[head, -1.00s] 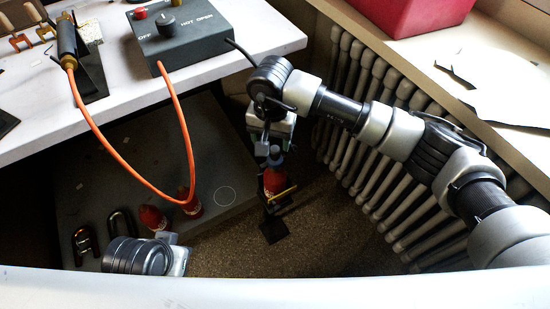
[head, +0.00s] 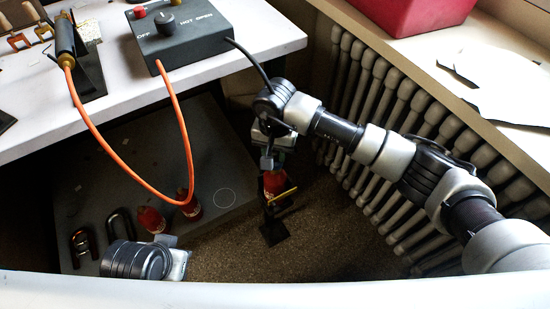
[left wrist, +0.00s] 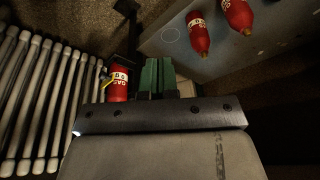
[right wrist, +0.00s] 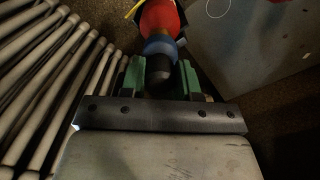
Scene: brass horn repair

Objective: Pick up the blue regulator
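The blue regulator (right wrist: 160,47) shows in the right wrist view as a blue collar with a dark rounded end, on top of a red gas canister (right wrist: 158,16). My right gripper (right wrist: 161,76) is open, with one green finger on each side of the dark end. I cannot tell whether the fingers touch it. In the head view the right gripper (head: 268,152) is just above the upright canister (head: 275,184) and largely hides the regulator. My left gripper (left wrist: 158,76) has its fingers together with nothing visible between them. It is low at the left in the head view (head: 172,250).
Two more red canisters (head: 151,219) (head: 190,203) stand on a grey board (head: 225,165) beside metal shackles (head: 120,224). An orange hose (head: 100,137) hangs from a control box (head: 190,38) on the bench. A radiator (head: 350,120) lines the right side. Brown floor surrounds the held-up canister's dark stand (head: 273,231).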

